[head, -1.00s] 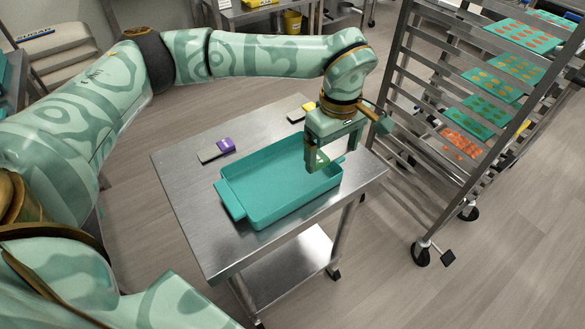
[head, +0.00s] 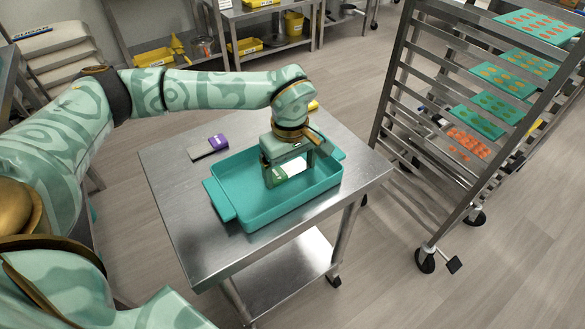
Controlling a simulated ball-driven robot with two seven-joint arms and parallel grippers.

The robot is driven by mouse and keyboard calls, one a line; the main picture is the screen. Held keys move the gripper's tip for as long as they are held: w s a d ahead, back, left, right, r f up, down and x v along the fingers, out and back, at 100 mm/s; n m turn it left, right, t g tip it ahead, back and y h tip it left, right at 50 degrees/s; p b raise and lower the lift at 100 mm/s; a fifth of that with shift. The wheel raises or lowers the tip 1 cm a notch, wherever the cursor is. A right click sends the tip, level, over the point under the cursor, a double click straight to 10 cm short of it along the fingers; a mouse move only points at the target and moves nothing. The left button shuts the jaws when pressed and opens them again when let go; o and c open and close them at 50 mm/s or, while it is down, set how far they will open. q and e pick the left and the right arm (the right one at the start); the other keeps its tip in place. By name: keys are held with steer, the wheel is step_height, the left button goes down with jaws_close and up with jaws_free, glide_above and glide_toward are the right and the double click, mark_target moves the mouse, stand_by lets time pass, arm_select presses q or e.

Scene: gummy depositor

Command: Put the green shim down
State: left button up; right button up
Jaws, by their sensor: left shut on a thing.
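My left gripper (head: 288,176) hangs over the teal tray (head: 220,200), pointing down. It is shut on a small piece with a green part and a pale part, the green shim (head: 280,173), which shows between the fingers. The fingers hide part of it. I cannot tell whether it touches the tray floor. My right gripper is not in view.
The tray stands on a steel table (head: 185,225). A purple and grey shim (head: 207,147) lies behind the tray, on the left. A rack (head: 400,120) with trays of gummies stands to the right.

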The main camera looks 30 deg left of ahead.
mark_target(290, 174)
arm_select(q)
steer(key=shift+r, duration=0.1)
steer(key=shift+s+f, duration=0.25)
steer(key=shift+f, duration=0.35)
steer(key=o, duration=0.8)
steer(key=shift+d, duration=0.1)
steer(key=shift+c, duration=0.2)
steer(key=shift+f, duration=0.15)
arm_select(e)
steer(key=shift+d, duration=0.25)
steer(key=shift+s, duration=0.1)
arm_select(q)
step_height(290, 174, up, 14)
steer(key=p, duration=0.5)
steer(key=shift+w+f, duration=0.2)
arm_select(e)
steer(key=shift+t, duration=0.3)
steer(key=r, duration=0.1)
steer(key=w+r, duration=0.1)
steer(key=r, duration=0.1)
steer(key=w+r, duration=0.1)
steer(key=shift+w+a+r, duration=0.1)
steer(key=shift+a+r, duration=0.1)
